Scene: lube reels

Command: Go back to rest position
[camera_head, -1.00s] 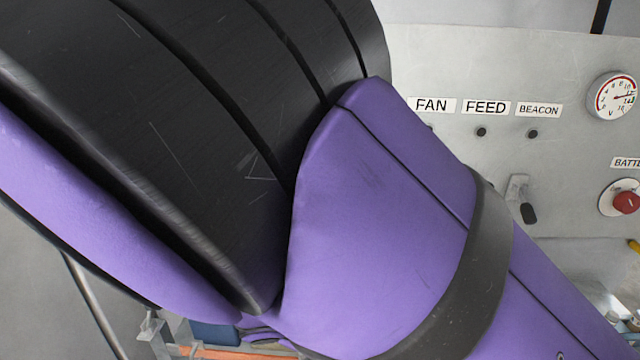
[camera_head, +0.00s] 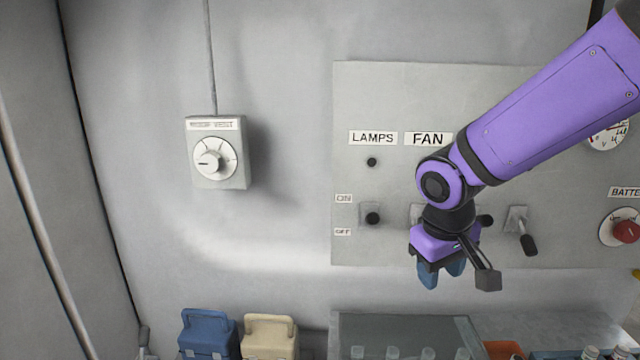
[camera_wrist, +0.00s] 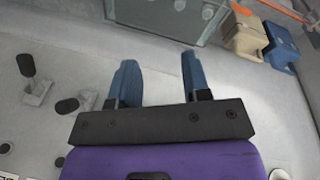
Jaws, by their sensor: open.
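My gripper (camera_head: 441,276) hangs in front of the lower part of the grey switch panel (camera_head: 385,95), with its blue fingertips pointing down. In the wrist view my gripper (camera_wrist: 156,75) shows two blue fingers spread apart with nothing between them. My purple arm reaches in from the upper right and covers part of the panel. The LAMPS switch (camera_head: 372,217) is left of the gripper, between the ON and OFF labels. Another switch lever (camera_head: 528,242) is to the right. The FAN switch is partly hidden behind my wrist.
A rotary dial box (camera_head: 216,155) is on the wall at left. Below stand a blue container (camera_head: 207,335), a cream container (camera_head: 269,338) and a grey bin (camera_head: 385,328). A red knob (camera_head: 627,232) is at the right edge. The wall between dial and panel is clear.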

